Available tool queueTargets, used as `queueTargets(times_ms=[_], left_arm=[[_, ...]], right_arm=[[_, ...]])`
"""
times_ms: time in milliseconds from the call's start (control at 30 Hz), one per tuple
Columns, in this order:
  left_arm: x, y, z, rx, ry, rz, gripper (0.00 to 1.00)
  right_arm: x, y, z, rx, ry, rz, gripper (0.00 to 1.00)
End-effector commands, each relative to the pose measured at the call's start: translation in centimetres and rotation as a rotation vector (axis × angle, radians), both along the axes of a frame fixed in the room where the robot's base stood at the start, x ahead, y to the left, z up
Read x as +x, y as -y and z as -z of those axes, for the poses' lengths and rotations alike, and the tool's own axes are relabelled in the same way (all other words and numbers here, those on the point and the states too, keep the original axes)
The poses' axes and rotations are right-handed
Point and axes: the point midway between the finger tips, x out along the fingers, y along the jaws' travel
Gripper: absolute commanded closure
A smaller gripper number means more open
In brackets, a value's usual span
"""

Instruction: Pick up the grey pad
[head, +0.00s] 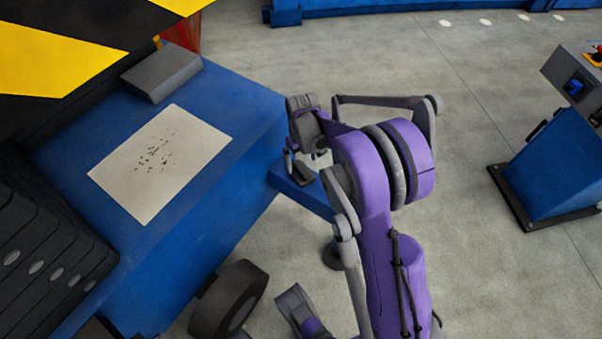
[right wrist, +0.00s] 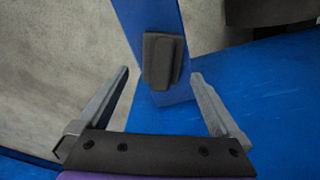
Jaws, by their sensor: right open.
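A small dark grey pad (right wrist: 163,60) lies on a narrow blue ledge (right wrist: 152,20) in the right wrist view. In the head view the pad (head: 304,175) is partly hidden by my right gripper (head: 305,156). My right gripper, seen in its wrist view (right wrist: 160,76), is open. Its two fingers are spread wide, with the pad between and beyond their tips and nothing held. I cannot tell the exact height of the fingers above the pad. My left gripper does not show.
The blue table (head: 255,105) left of my right arm carries a pale speckled sheet (head: 190,165) and a larger grey block (head: 162,72). A black wheel (head: 230,298) stands below. A blue console (head: 560,165) is at right. Open floor lies between.

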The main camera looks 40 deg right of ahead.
Motion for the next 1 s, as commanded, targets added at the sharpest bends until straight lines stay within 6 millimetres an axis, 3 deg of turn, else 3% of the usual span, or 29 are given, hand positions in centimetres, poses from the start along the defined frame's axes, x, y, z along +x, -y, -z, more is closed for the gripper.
queueTargets(times_ms=[200, 467, 1000], left_arm=[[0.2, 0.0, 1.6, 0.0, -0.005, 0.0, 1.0], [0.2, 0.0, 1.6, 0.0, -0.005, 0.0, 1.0], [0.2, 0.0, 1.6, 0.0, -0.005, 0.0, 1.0]], right_arm=[[0.0, -0.3, 3.6, 0.0, 0.0, -0.001, 0.0], [0.0, -0.2, 3.9, 0.0, 0.0, 0.0, 0.0], [0.0, -0.2, 3.9, 0.0, 0.0, 0.0, 0.92]])
